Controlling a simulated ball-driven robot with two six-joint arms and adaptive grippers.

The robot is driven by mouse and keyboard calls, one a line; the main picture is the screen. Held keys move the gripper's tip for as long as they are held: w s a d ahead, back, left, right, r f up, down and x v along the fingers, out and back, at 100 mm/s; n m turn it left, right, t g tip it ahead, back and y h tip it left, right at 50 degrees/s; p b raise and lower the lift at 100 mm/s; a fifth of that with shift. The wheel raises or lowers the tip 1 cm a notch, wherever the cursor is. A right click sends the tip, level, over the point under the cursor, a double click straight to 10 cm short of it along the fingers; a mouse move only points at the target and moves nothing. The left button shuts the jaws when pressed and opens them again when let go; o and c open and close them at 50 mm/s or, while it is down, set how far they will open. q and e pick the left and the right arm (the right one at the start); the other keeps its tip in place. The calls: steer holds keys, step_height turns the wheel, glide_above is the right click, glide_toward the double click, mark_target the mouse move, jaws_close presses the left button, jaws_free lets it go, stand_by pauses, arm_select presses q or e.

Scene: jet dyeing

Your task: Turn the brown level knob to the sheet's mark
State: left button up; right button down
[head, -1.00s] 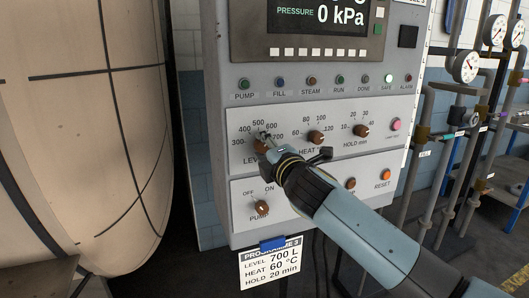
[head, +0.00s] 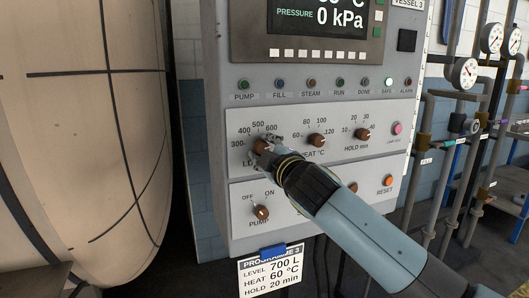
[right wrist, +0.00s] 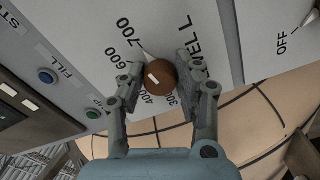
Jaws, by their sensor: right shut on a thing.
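The brown level knob (head: 261,146) is on the grey panel at the left of the upper row of dials. My right gripper (head: 266,150) is around it, with a finger on each side. In the right wrist view the knob (right wrist: 155,78) sits between the fingertips of the gripper (right wrist: 158,82). A pale pointer tip sticks out from it towards the 700 label. The programme sheet (head: 271,276) hangs below the panel and reads level 700 L, heat 60 °C, hold 20 min. The gripper hides part of the level scale. My left gripper is not in view.
The heat knob (head: 316,141) and hold knob (head: 362,134) are to the right. The pump knob (head: 261,212) is below. A pink button (head: 397,128) and orange reset button (head: 388,181) are at the panel's right. A large pale vessel (head: 85,130) stands at left.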

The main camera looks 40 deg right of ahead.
steer(key=shift+f, duration=0.2)
steer(key=c, duration=0.9)
jaws_free()
steer(key=shift+r, duration=0.1)
steer(key=shift+c, duration=0.2)
steer(key=shift+s, duration=0.1)
steer(key=v, duration=1.2)
